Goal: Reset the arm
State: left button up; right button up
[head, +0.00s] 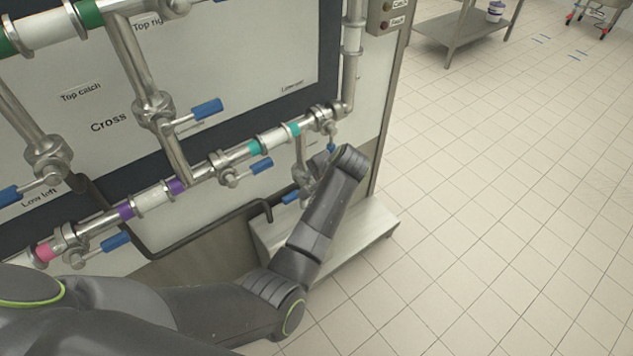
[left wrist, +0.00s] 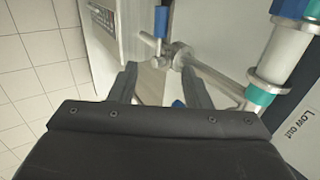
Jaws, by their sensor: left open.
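My left arm (head: 330,210) comes in from the left in the head view and reaches the lower right end of the pipework. In the left wrist view my left gripper (left wrist: 160,78) is open, its two dark fingers apart with nothing clamped between them. A metal valve (left wrist: 180,55) with a blue handle (left wrist: 161,20) is just beyond the fingertips. Another small blue part (left wrist: 178,103) shows between the fingers. In the head view the wrist partly hides the gripper and the valve there. My right gripper is not in view.
A panel (head: 110,125) with labels and steel pipes (head: 145,70) fills the left side. Several blue-handled valves stick out, such as one handle (head: 207,109). A metal step (head: 345,240) stands below the pipe end. The tiled floor (head: 500,200) at the right is clear; a steel table (head: 455,28) stands farther back.

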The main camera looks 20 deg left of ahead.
pick_arm(q)
jog(key=shift+f, duration=0.1)
jog(key=s+a+f+n+g+h, duration=0.1)
jog(key=s+a+f, duration=0.1)
jog(key=s+f, duration=0.6)
jog(key=s+a+f+h, duration=0.15)
jog(key=s+f, duration=0.25)
jog(key=f, duration=0.7)
jog(key=s+a+f+n+g+h, duration=0.1)
jog(key=s+a+f, duration=0.2)
jog(key=s+f, duration=0.5)
jog(key=s+a+f+n, duration=0.2)
jog(key=s+f, duration=0.3)
jog(key=s, duration=0.5)
jog(key=s+a+f+n, duration=0.2)
jog(key=s+f, duration=0.3)
jog(key=s, duration=0.5)
jog(key=s+a+f+n+g+b, duration=0.1)
jog(key=s+a+f, duration=0.3)
jog(key=s, duration=0.6)
jog(key=shift+s+a+f+n+h, duration=0.2)
jog(key=shift+s+f+n+h, duration=0.25)
jog(key=shift+f, duration=0.1)
